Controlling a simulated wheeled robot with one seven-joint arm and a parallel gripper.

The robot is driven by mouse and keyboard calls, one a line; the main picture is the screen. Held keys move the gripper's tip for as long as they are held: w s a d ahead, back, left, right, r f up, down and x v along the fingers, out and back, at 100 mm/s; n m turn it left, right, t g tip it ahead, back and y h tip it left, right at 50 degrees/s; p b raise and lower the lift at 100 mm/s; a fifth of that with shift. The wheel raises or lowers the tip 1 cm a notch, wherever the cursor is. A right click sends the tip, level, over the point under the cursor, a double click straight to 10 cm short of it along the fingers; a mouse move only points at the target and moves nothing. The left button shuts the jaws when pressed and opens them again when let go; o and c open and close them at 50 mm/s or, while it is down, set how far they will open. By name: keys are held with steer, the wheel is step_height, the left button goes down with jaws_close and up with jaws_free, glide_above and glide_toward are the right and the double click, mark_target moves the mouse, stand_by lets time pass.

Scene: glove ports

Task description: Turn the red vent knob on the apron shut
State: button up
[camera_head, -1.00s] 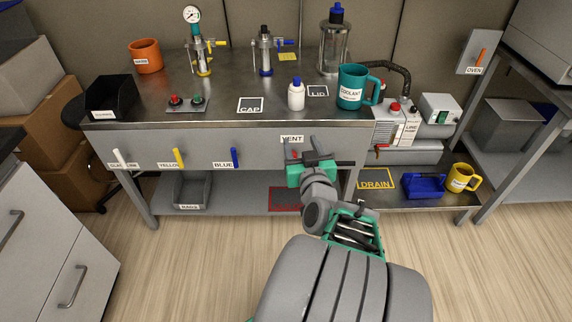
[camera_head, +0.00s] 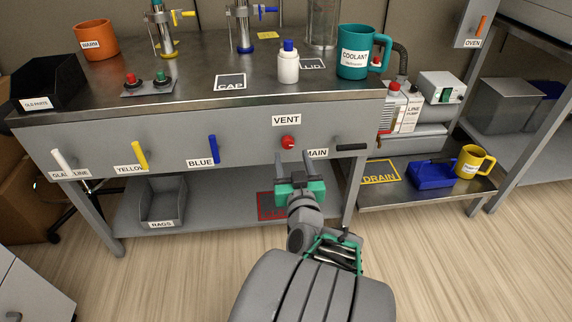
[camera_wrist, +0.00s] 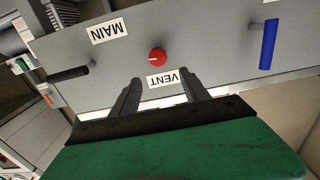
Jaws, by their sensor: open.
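The red vent knob (camera_head: 288,142) is on the grey apron (camera_head: 90,150), just below the VENT label (camera_head: 286,120). It also shows in the wrist view (camera_wrist: 157,58), round, with a pale mark on its left side. My gripper (camera_head: 295,160) is open and empty. In the head view its fingertips are just below the knob in the picture. In the wrist view the two fingers (camera_wrist: 163,85) point toward the apron on either side of the VENT label (camera_wrist: 166,79), and the knob lies beyond the tips, not between them. I see no contact.
Right of the knob are the MAIN label (camera_head: 316,153) and a black lever (camera_head: 351,147). Left is a blue lever (camera_head: 213,149), then yellow (camera_head: 139,155) and white (camera_head: 62,159) ones. A white bottle (camera_head: 288,64) and teal COOLANT mug (camera_head: 356,52) stand on the bench above.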

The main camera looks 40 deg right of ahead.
mark_target(288, 146)
steer(key=p+x, duration=0.1)
steer(key=x, duration=0.1)
steer(key=f+p+x, duration=0.1)
steer(key=x, duration=0.1)
steer(key=p+x, duration=0.1)
steer(key=x, duration=0.2)
steer(key=shift+f, duration=0.3)
steer(key=shift+w+d+f, duration=0.15)
steer(key=shift+w+d, duration=0.15)
steer(key=shift+w, duration=0.05)
steer(key=shift+c, duration=0.3)
jaws_close()
